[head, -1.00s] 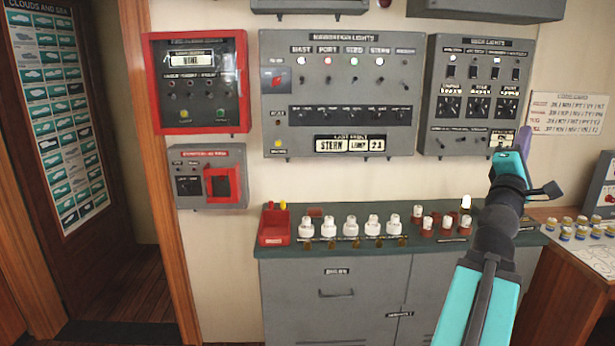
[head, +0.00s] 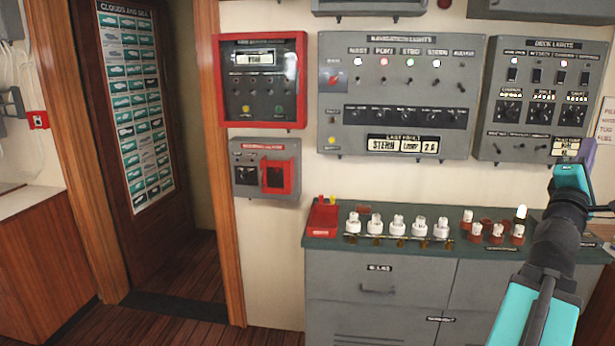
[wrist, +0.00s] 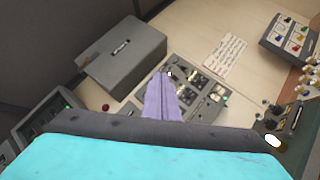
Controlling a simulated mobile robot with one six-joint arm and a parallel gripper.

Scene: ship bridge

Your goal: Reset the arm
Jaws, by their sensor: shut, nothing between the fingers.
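My arm rises at the right of the head view, teal and black, in front of the counter's right end. My gripper (head: 587,150) shows there as a small purple part near the deck lights panel (head: 540,100). In the wrist view my gripper (wrist: 160,95) is a pair of purple fingers lying together, closed and empty. The fingers overlap the panel with switches (wrist: 195,90) in that view; I cannot tell how far apart they are.
A grey cabinet with a green top (head: 330,243) holds a red tray (head: 322,217), several white lamps (head: 398,226) and red-based lamps (head: 497,233). The navigation lights panel (head: 395,140) hangs above. A doorway with a dark floor (head: 190,270) opens at left.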

